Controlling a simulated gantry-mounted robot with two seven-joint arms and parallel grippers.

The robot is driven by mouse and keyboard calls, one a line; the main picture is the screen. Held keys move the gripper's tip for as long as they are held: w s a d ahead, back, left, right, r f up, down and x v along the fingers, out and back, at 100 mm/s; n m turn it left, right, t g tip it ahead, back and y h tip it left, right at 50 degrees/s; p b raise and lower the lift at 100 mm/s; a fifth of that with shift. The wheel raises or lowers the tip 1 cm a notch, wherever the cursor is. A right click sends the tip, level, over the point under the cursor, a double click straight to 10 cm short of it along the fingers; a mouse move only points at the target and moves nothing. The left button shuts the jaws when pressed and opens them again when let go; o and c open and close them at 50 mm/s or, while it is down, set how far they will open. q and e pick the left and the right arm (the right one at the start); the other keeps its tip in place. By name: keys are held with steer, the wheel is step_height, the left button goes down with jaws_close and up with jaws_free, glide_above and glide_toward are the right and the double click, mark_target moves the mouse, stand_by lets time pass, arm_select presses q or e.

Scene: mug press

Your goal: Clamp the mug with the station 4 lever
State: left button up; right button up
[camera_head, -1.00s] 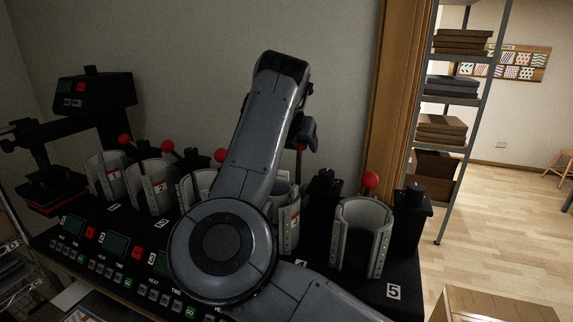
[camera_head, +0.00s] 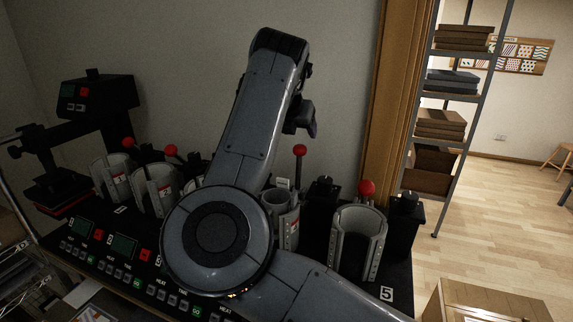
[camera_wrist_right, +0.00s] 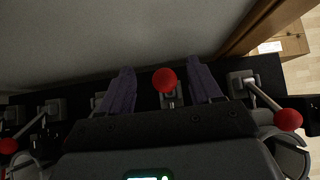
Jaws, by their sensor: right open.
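The station 4 lever has a red ball knob (camera_head: 300,150) on a thin upright rod behind the grey station 4 clamp (camera_head: 289,222). A grey rounded form shows inside that clamp; I cannot clearly tell the mug from the clamp. My right gripper (camera_head: 305,118) is just above the knob in the head view, mostly hidden by my arm. In the right wrist view its two fingers (camera_wrist_right: 160,66) are open, with the red knob (camera_wrist_right: 166,79) between them in the picture, apart from both. My left gripper is not in view.
Station 5's clamp (camera_head: 359,238) with its red knob (camera_head: 366,187) stands to the right. Other clamps with red-knobbed levers, such as station 1 (camera_head: 111,177), stand left. A black press (camera_head: 97,93) is far left. The wall is close behind; free space lies above.

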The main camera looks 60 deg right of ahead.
steer(key=shift+r, duration=0.15)
steer(key=v, duration=0.6)
stand_by(0.6)
steer(key=shift+a, duration=0.1)
